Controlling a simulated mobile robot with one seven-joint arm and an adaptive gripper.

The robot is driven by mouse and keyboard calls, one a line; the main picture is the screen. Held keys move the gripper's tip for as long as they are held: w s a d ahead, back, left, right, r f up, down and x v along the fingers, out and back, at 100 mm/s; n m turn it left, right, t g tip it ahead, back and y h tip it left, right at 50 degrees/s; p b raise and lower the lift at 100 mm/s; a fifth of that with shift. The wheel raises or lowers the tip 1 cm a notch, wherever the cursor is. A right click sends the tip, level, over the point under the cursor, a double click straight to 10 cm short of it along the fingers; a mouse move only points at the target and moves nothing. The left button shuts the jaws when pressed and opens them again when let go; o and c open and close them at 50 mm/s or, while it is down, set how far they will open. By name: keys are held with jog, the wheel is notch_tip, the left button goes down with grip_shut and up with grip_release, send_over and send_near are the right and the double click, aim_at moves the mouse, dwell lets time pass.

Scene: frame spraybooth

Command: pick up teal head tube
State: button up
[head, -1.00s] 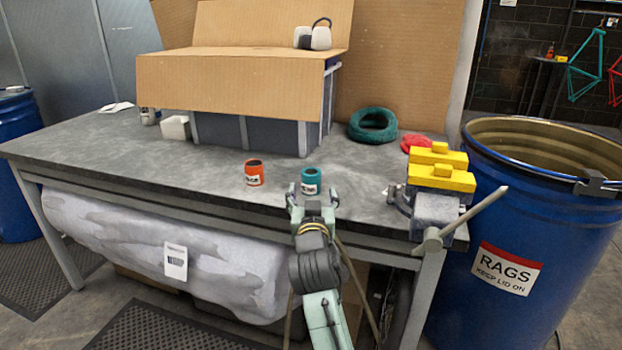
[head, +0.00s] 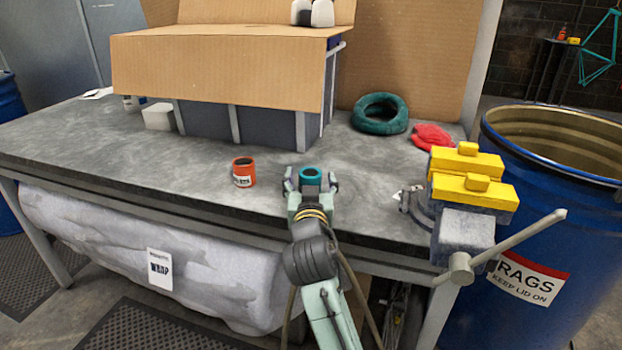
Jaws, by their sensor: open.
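The teal head tube (head: 311,176) is a short upright cylinder with a dark hollow top, standing on the grey workbench (head: 90,150). My gripper (head: 310,180) is open, with one finger at the left of the tube and one at the right. The lower part of the tube is hidden behind the gripper. I cannot tell whether the fingers touch it.
An orange tube (head: 243,172) with a white label stands to the left. A vise with yellow jaws (head: 470,183) is at the right bench edge. Behind are a teal coil (head: 380,114), a red cloth (head: 432,136) and a cardboard-topped bin (head: 215,75). A blue drum (head: 590,230) stands right.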

jog(key=shift+w, duration=0.2)
jog(key=shift+s+r, duration=0.1)
jog(key=c, duration=1.4)
jog(key=shift+c, duration=0.2)
